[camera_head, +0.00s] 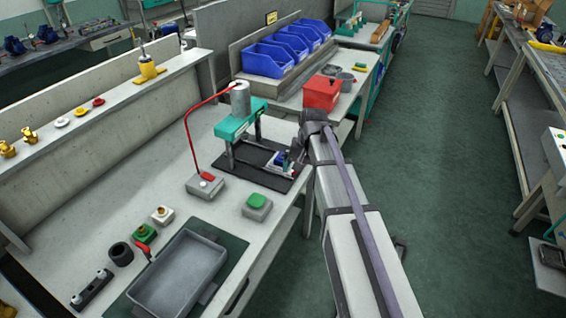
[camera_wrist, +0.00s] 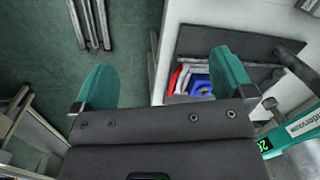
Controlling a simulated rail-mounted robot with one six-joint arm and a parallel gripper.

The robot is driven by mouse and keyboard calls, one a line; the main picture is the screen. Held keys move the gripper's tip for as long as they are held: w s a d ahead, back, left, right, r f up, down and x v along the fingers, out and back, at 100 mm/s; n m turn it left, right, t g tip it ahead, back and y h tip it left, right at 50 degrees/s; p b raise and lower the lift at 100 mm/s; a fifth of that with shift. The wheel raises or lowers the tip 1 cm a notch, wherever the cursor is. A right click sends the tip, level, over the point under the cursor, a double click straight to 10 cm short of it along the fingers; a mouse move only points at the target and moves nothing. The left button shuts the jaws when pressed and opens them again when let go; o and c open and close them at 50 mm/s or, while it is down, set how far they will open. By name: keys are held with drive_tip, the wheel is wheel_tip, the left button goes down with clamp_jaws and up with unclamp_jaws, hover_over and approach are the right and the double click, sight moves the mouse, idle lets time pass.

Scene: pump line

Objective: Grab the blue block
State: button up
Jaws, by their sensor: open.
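In the wrist view my gripper (camera_wrist: 160,68) shows two teal fingers spread wide apart, with nothing between them. A small blue piece (camera_wrist: 200,84) lies beside the right finger, over a dark plate, and that finger and the gripper body hide part of it. I cannot tell its full shape. In the head view a small blue piece (camera_head: 280,158) shows on the black base plate (camera_head: 254,170) of the teal press, close to the end of my arm. My gripper is hard to make out there.
The teal press (camera_head: 238,122) stands on the bench beside my arm. A red box (camera_head: 321,93) and blue bins (camera_head: 265,61) are further back. A grey tray (camera_head: 180,275) and a green button box (camera_head: 257,206) are in front. The green floor at right is open.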

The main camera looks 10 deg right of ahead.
sight(283, 155)
drive_tip(key=w+d+m+y, duration=0.2)
drive_tip(key=w+m+y, duration=0.1)
drive_tip(key=w+m, duration=1.3)
drive_tip(key=w+f+n+b, duration=0.1)
drive_tip(key=b, duration=0.1)
drive_tip(key=w+a+f+n+b, duration=0.1)
drive_tip(key=f, duration=0.1)
drive_tip(key=w+f+n+b, duration=0.1)
drive_tip(key=f+b, duration=0.1)
drive_tip(key=shift+a+b, duration=0.25)
drive_tip(key=shift+b, duration=0.1)
drive_tip(key=shift+a, duration=0.1)
drive_tip(key=b+x, duration=0.4)
drive_tip(key=x, duration=0.1)
drive_tip(key=shift+s+d+b, duration=0.15)
drive_tip(key=shift+d+b, duration=0.1)
drive_tip(key=shift+b, duration=0.1)
drive_tip(key=shift+a+f, duration=0.15)
drive_tip(key=shift+r, duration=0.25)
drive_tip(key=c, duration=0.9)
drive_tip(key=shift+r, duration=0.1)
